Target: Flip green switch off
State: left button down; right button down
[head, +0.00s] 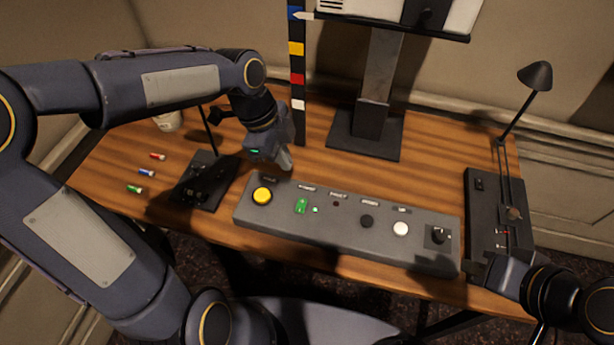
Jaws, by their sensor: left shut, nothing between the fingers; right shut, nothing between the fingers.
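The green switch (301,206) is on the grey control panel (345,245), to the right of the round yellow button (262,195). A small pale green light (316,210) shows just to its right. My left gripper (286,161) is shut and empty, behind the panel's left part, above and a little left of the green switch, apart from it. My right gripper (483,270) is shut and empty beside the panel's right end. Whether it touches the panel cannot be told.
The panel also has a dark button (366,221), a white button (400,229) and a black knob (438,235). A black box with a lamp (536,76) stands right, another dark device (205,182) left. A monitor stand (365,135) and a coloured post (297,75) rise behind.

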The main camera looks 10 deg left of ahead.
pick_arm(q)
send_near(303, 202)
jog(key=x, duration=0.3)
jog(key=b+x, duration=0.1)
jog(key=x, duration=0.1)
jog(key=shift+d+f, duration=0.2)
jog(key=shift+d, duration=0.15)
jog(key=shift+f, duration=0.55)
jog(key=shift+w+f+b, duration=0.1)
jog(key=shift+f+b, duration=0.2)
jog(key=shift+f, duration=0.05)
jog(key=shift+r, duration=0.1)
